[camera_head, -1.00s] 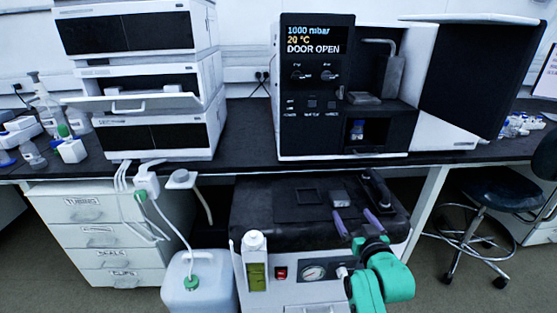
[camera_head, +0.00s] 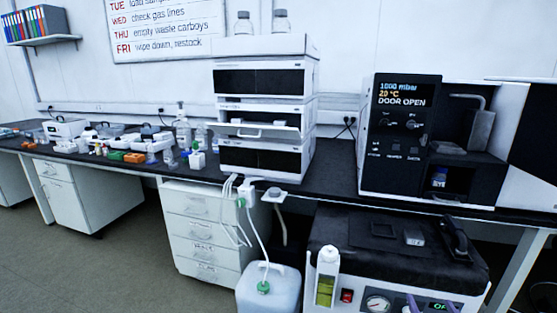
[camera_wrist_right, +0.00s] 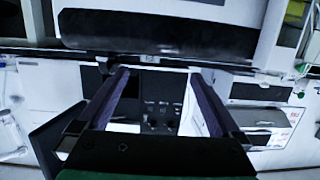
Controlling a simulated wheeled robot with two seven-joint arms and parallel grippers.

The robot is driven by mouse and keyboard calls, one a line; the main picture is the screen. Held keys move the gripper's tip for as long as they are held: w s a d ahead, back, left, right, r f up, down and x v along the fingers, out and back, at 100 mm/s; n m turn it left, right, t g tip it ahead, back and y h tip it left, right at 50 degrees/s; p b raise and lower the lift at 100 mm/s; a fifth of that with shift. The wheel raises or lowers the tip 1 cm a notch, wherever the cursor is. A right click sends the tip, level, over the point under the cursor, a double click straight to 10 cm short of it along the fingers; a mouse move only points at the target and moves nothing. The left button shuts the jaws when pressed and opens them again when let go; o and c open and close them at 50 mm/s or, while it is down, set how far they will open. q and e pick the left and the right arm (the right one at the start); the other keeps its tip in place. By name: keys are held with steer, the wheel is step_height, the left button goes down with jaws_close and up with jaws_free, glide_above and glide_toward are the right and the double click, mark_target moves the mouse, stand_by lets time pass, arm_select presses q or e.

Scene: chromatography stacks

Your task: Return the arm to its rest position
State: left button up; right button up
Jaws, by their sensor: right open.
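My right gripper (camera_head: 431,303) shows only as two purple finger ends at the bottom edge of the head view, in front of the cart. It also shows in the right wrist view (camera_wrist_right: 160,74), where its two purple fingers stand well apart with nothing between them. The rest of my right arm is below the head view. My left gripper is not in view. The vacuum oven (camera_head: 400,130) stands on the bench with "DOOR OPEN" on its display. A small blue-capped vial (camera_head: 439,178) sits in its lower opening.
A black-topped cart (camera_head: 340,235) with a gauge and green-filled bottle (camera_head: 326,277) stands below the bench. A white carboy (camera_head: 268,290) is left of it. Drawers (camera_head: 205,230) and an instrument stack (camera_head: 262,110) are farther left. The floor at left is clear.

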steer(key=s+a+f+n+g+y+p, duration=0.1)
steer(key=s+a+f+g+y+p, duration=0.25)
steer(key=f, duration=0.75)
steer(key=s+a+f+n+g+y+p, duration=0.1)
steer(key=s+a+f+n+g+p, duration=0.15)
steer(key=a+f+p, duration=0.55)
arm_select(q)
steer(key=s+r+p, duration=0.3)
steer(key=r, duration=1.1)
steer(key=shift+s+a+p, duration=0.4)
arm_select(e)
steer(key=s+f+n+g, duration=0.1)
steer(key=s+f+g, duration=0.3)
steer(key=s, duration=1.1)
steer(key=s+a+f+n+g, duration=0.1)
steer(key=s+f+g, duration=0.2)
steer(key=s+f, duration=0.6)
steer(key=s, duration=0.5)
steer(key=shift+s+g, duration=0.4)
steer(key=shift+a+f+n, duration=0.1)
steer(key=shift+n, duration=0.15)
